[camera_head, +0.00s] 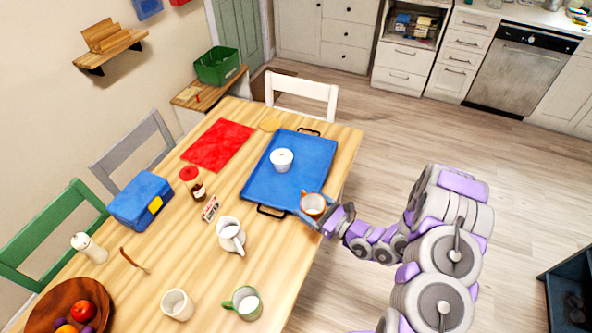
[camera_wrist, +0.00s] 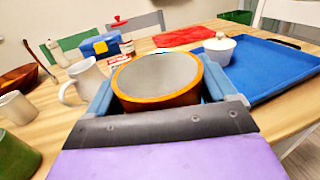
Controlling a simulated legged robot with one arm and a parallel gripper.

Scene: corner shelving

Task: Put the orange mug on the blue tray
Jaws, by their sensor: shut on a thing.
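The orange mug (camera_head: 313,203) is in my gripper (camera_head: 313,212), near the front right corner of the blue tray (camera_head: 258,182). In the wrist view the mug (camera_wrist: 157,78) sits upright between the two blue fingers of my gripper (camera_wrist: 158,92), which are shut on it. Its orange rim and pale inside face up. The blue tray (camera_wrist: 262,72) is behind and to the right of the mug there. I cannot tell whether the mug's base touches anything. A white lidded bowl (camera_head: 281,160) stands on the middle of the tray.
A white pitcher (camera_head: 230,235), a green mug (camera_head: 244,302) and a cream cup (camera_head: 177,304) stand on the table left of my gripper. A jar (camera_head: 192,183) and a blue lunch box (camera_head: 141,200) are farther left. The tray's front part is bare.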

